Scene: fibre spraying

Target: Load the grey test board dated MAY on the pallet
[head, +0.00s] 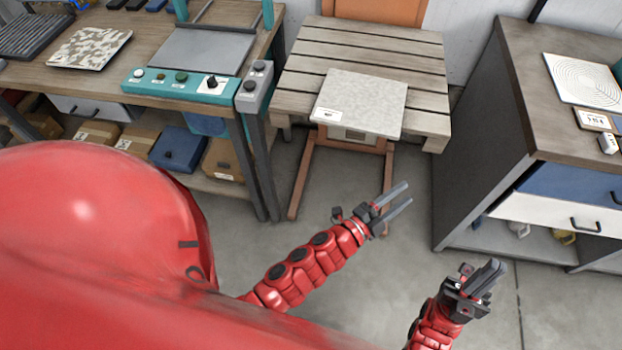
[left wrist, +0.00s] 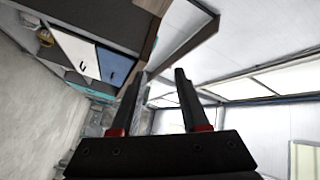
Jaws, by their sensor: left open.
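A light grey speckled board (head: 362,95) lies flat on the slatted wooden pallet (head: 420,72), its front edge overhanging the pallet's front. A small white label (head: 328,115) sits at its front left corner; its print is too small to read. My left gripper (head: 400,197) is open and empty, in front of the pallet and apart from the board. Its two fingers (left wrist: 157,95) also show in the left wrist view with nothing clearly held between them. My right gripper (head: 488,275) is lower right, apart from the board; its fingers overlap in view.
A workbench (head: 110,85) at left carries a camouflage-patterned board (head: 90,47) and a teal control panel (head: 180,84). A dark cabinet (head: 485,130) at right carries a white board with rings (head: 585,80) and small cards. The floor between is clear.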

